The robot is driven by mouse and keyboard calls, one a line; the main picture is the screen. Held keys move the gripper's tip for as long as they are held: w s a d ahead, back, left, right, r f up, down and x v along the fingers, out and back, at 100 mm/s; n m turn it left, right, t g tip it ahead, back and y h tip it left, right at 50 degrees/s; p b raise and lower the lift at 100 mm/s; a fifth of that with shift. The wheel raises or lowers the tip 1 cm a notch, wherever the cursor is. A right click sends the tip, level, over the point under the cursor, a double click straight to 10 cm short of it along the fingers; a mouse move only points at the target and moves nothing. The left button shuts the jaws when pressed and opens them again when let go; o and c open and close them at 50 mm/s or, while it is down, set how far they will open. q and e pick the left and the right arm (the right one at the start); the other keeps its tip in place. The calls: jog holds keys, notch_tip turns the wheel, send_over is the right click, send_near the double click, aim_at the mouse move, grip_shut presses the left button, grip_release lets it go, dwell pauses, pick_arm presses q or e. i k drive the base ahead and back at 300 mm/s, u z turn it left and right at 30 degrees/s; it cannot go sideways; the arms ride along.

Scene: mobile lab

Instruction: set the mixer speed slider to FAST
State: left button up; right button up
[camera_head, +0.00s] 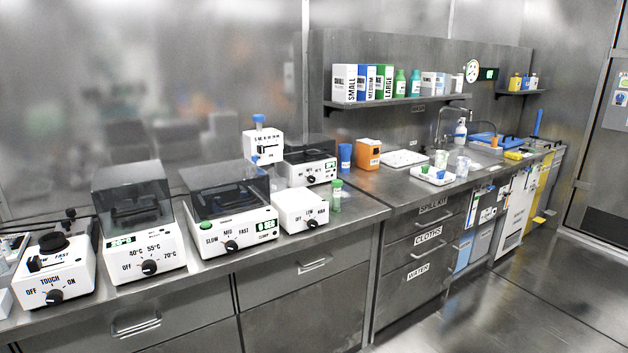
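The mixer (85,280) is a white box at the far left of the counter, with a black cup (53,243) on top. Its front has a black knob (55,296) marked OFF, TOUCH and ON. Above the knob, a small black slider handle (35,264) sits at the left, away from the FAST label (68,258) on the right. Any label at the slider's left end is too small or covered to read. Neither of my grippers is in view.
Right of the mixer stand a clear-lidded heater (145,258) marked in degrees and a lidded machine (233,236) with a SLOW, MED, FAST knob. A white box (301,211) with a LOW knob follows. The front counter edge and the floor (500,300) are clear.

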aim_at(33, 264)
jog(key=u, duration=1.5)
